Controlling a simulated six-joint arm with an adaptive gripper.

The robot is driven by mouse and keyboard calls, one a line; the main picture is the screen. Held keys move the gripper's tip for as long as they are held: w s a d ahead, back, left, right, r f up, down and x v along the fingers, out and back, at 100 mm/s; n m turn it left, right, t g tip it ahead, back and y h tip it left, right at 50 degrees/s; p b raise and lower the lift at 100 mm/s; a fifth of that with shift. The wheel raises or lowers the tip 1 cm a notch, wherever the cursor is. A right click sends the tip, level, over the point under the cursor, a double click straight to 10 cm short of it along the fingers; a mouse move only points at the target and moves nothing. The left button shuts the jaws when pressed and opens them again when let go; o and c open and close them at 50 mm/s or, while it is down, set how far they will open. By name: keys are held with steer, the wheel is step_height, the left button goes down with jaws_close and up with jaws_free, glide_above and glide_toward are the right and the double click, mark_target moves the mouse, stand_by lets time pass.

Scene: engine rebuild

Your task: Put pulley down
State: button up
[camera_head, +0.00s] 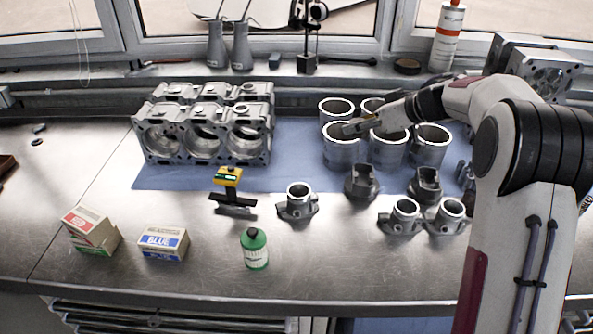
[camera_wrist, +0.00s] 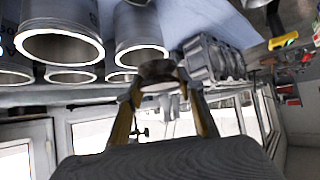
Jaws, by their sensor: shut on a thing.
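My gripper (camera_head: 352,127) reaches in from the right, over the front row of cylinder liners in the head view. In the wrist view my gripper (camera_wrist: 161,88) has its two yellowish fingers closed on a dark, round part with a paler rim, which I take to be the pulley (camera_wrist: 157,72). It is held at the fingertips. In the head view I cannot make out the pulley clearly at the fingertips. The wrist view is turned over, so I cannot tell whether the pulley touches anything.
Several cylinder liners (camera_head: 429,146) stand on the blue mat (camera_head: 296,148). An engine block (camera_head: 203,146) is at the left; it also shows in the wrist view (camera_wrist: 212,60). Flanged housings (camera_head: 298,206), boxes (camera_head: 163,243) and a green bottle (camera_head: 255,252) stand in front. The bench's left side is mostly clear.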

steer(key=w+a+n+g+y, duration=0.1)
steer(key=w+a, duration=0.1)
steer(key=a, duration=0.6)
steer(key=w+a+n+g, duration=0.1)
steer(key=w+a, duration=0.1)
steer(key=a, duration=0.6)
steer(key=shift+s+a+f, duration=0.1)
steer(key=shift+f, duration=1.4)
steer(key=shift+s+a+f, duration=0.1)
steer(key=shift+f, duration=1.35)
steer(key=shift+f, duration=3.15)
steer(key=shift+f, duration=1.85)
steer(key=shift+f, duration=0.15)
